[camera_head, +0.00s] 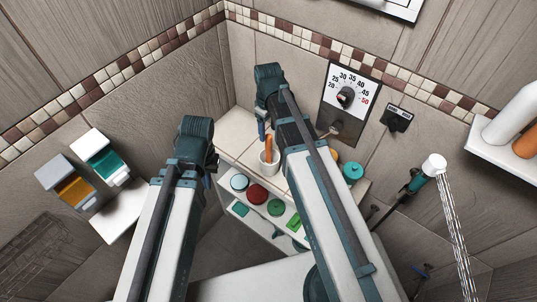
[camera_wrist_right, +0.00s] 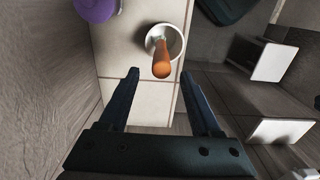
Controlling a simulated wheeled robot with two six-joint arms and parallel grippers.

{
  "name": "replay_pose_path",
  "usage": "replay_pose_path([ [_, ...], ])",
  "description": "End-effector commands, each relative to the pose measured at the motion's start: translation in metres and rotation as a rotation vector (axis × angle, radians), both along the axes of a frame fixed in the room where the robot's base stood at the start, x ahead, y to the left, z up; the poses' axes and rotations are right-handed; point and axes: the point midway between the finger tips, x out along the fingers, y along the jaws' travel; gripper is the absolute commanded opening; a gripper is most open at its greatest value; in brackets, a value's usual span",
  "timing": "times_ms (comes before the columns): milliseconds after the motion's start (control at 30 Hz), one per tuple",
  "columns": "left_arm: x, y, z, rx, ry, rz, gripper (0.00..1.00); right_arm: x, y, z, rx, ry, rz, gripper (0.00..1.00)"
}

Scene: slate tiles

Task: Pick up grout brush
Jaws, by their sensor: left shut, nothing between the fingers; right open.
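An orange handle (camera_head: 268,143), which I take for the grout brush, stands in a white cup (camera_head: 269,167) on the tiled ledge. In the right wrist view the handle (camera_wrist_right: 162,60) rises from the cup (camera_wrist_right: 177,38) just beyond my fingertips; any bristles are hidden inside the cup. My right gripper (camera_wrist_right: 160,75) is open and empty, with the handle in line with the gap between its fingers. In the head view that gripper (camera_head: 263,130) is largely hidden by my arm. My left gripper (camera_head: 212,166) is shut and empty, left of the cup.
Shelves below the ledge hold a red round tub (camera_head: 257,193), a green block (camera_head: 240,209) and other small items. A teal jar (camera_head: 352,171) stands right of my right arm. A dial panel (camera_head: 349,99) is on the wall. A running shower head (camera_head: 433,165) is at right.

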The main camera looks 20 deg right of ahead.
Motion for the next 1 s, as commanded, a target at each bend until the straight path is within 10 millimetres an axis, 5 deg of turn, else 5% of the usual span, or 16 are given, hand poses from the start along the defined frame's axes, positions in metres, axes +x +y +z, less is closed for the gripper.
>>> replay_pose_path([
  [200,0.0,0.0,-0.038,0.001,0.0,-0.007,0.0,0.0,0.0,-0.038,0.0,0.0,0.0,0.65],
  [633,0.0,0.0,-0.05,0.002,0.0,-0.008,0.0,-0.001,0.0,-0.05,0.0,0.0,-0.001,0.65],
  [1000,0.0,0.0,-0.092,0.002,0.0,-0.006,0.0,-0.003,0.0,-0.093,0.0,0.0,-0.001,0.65],
])
